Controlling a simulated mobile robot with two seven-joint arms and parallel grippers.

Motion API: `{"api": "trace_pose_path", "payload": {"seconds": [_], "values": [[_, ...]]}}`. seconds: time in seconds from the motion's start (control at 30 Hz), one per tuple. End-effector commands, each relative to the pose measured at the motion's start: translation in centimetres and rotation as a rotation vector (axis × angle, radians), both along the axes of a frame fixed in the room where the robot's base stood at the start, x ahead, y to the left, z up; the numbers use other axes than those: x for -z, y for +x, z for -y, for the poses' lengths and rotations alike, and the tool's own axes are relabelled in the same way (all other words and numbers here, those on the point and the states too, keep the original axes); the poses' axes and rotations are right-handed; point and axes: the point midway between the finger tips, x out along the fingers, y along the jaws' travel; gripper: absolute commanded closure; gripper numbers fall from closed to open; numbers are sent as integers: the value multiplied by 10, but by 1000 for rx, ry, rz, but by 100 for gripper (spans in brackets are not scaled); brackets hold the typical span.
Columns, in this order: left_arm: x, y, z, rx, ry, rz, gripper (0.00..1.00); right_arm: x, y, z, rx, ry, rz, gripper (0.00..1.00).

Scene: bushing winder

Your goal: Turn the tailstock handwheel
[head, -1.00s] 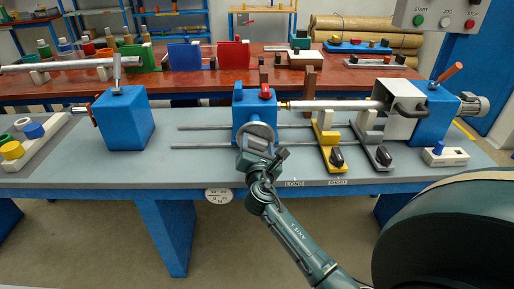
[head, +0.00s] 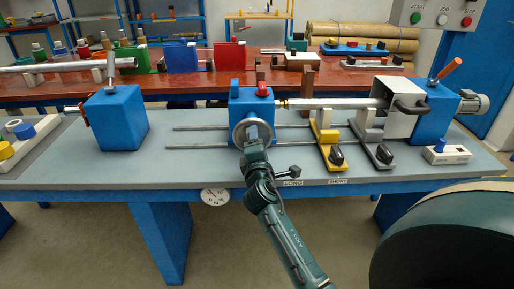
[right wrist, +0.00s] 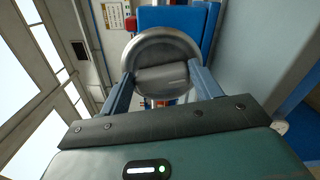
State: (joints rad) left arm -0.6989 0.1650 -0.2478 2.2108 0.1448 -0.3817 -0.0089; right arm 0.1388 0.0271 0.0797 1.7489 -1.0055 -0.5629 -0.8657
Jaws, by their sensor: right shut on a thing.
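The tailstock (head: 237,101) is a blue block with a red knob (head: 262,90) on top, standing on the rails of the bench. Its grey metal handwheel (head: 238,134) faces me on the front. My right gripper (head: 254,143) reaches up from below and is at the wheel, covering part of its middle and lower side. In the right wrist view the handwheel (right wrist: 150,52) shows as a round rim with a bar across it. My right gripper (right wrist: 161,82) has its two fingers at either end of that bar, shut on the wheel. My left gripper is not in view.
A silver shaft (head: 330,103) runs from the tailstock to the headstock (head: 432,112) on the right. A blue block (head: 117,118) stands at left. The bench between this block and the tailstock is mostly clear.

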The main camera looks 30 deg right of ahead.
Motion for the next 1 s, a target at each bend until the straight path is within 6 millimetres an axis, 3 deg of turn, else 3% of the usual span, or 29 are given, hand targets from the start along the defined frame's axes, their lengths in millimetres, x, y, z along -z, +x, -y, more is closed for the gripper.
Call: {"api": "trace_pose_path", "payload": {"seconds": [0.3,0.87,0.9,1.0], "values": [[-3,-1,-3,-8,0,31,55,4,0,-1,-1,111,64,59],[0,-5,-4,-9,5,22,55,3,0,0,-1,135,79,59],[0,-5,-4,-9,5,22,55,3,0,-1,-1,134,78,34],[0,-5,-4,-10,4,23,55,3,0,0,-1,134,78,26]]}}
